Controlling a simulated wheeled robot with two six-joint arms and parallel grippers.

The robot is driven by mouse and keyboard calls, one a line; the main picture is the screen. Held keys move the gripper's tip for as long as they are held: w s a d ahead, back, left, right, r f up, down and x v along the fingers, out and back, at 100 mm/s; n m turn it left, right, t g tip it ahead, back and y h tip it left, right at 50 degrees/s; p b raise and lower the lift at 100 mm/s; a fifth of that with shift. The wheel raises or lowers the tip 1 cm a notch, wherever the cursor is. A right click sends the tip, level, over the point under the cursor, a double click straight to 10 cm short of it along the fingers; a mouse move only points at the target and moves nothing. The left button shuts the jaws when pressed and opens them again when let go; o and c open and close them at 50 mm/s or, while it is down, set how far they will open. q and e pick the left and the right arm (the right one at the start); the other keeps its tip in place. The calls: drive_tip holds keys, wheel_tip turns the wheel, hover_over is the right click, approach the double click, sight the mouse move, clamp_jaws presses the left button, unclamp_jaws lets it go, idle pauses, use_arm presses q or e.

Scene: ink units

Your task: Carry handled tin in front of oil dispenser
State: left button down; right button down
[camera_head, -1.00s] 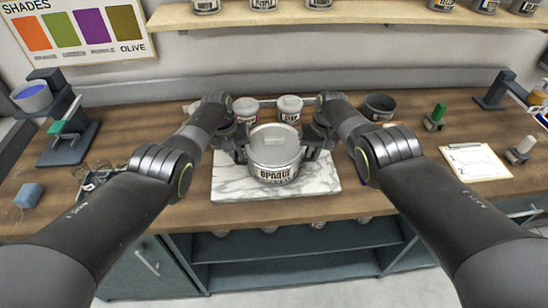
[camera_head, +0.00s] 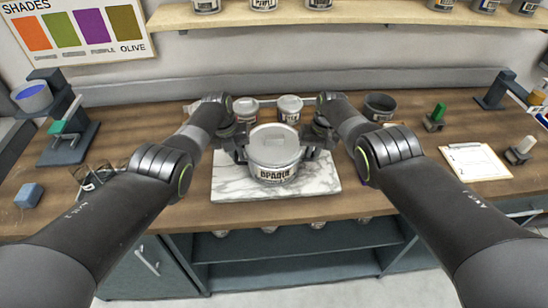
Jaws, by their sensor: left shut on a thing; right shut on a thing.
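The handled tin (camera_head: 273,158) is a wide grey pot with a lid and a label reading OPAQUE. It is upright over the white marble slab (camera_head: 322,183); I cannot tell whether it touches the slab. My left gripper (camera_head: 242,154) is shut on its left side, and my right gripper (camera_head: 305,152) is shut on its right side. The oil dispenser cannot be made out for certain. An ink dispenser-like stand with a blue-filled cup (camera_head: 33,96) is at the far left, and another dark stand (camera_head: 496,90) is at the far right.
Two small labelled tins (camera_head: 246,108) (camera_head: 289,107) stand behind the handled tin. A dark bowl (camera_head: 379,107) is behind to the right. A clipboard (camera_head: 475,161) lies on the right, and a blue block (camera_head: 29,195) on the left. The slab's front edge is near the counter edge.

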use_arm(q)
drive_tip(key=shift+w+r, duration=0.1)
drive_tip(key=shift+r, duration=0.1)
use_arm(e)
drive_tip(key=shift+w+r, duration=0.1)
use_arm(q)
drive_tip(key=shift+r, duration=0.1)
use_arm(e)
drive_tip(key=shift+r, duration=0.1)
